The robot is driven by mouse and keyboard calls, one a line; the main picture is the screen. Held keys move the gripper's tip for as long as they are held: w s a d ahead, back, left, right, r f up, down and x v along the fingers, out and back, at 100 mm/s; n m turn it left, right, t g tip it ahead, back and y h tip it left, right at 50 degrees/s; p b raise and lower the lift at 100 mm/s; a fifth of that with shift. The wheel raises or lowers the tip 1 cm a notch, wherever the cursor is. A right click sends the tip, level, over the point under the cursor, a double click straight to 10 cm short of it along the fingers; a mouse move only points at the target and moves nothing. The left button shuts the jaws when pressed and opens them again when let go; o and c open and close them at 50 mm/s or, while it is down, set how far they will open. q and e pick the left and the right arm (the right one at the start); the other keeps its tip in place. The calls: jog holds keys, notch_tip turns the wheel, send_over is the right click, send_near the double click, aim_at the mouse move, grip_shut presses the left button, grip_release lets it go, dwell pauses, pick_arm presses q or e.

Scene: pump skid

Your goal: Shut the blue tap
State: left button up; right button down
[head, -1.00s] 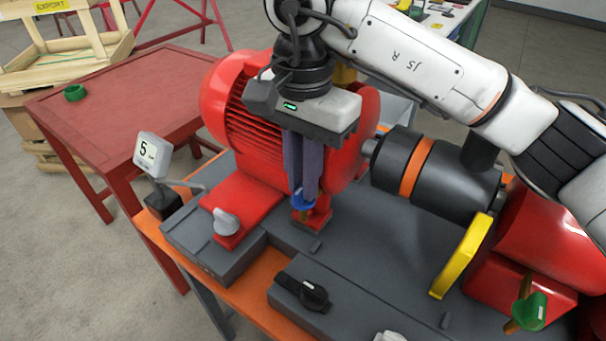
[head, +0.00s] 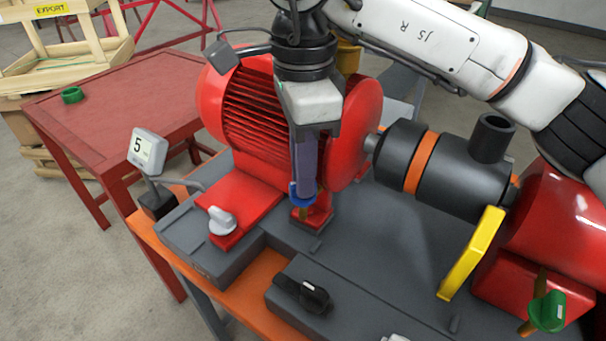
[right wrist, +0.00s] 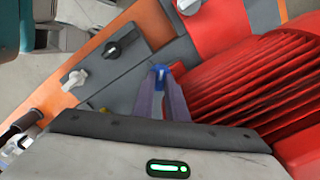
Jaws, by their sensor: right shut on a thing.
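The blue tap (head: 301,194) stands on a small red block in front of the red motor, on the grey skid plate. My right gripper (head: 303,188) points down from above, its two long fingers shut on the blue tap handle. In the right wrist view, the blue tap (right wrist: 160,71) shows between the fingertips of my right gripper (right wrist: 161,80). The fingers hide part of the handle. My left gripper is in neither view.
The red motor (head: 250,110) stands close behind the fingers. A grey knob (head: 222,220), a black knob (head: 314,296), a yellow guard (head: 472,253) and a green tap (head: 547,311) are nearby. A "5" sign (head: 148,150) stands at left. A red table (head: 120,100) holds a green ring.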

jog(key=m+b, duration=0.1)
jog(key=m, duration=0.3)
jog(key=shift+m, duration=0.3)
jog(key=m+b, duration=0.1)
jog(key=m, duration=0.2)
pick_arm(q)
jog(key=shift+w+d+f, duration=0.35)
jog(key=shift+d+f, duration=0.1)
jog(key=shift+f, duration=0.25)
pick_arm(e)
jog(key=shift+m, duration=1.1)
jog(key=shift+r, duration=0.1)
jog(key=c, duration=1.8)
grip_release()
jog(key=shift+o, duration=0.2)
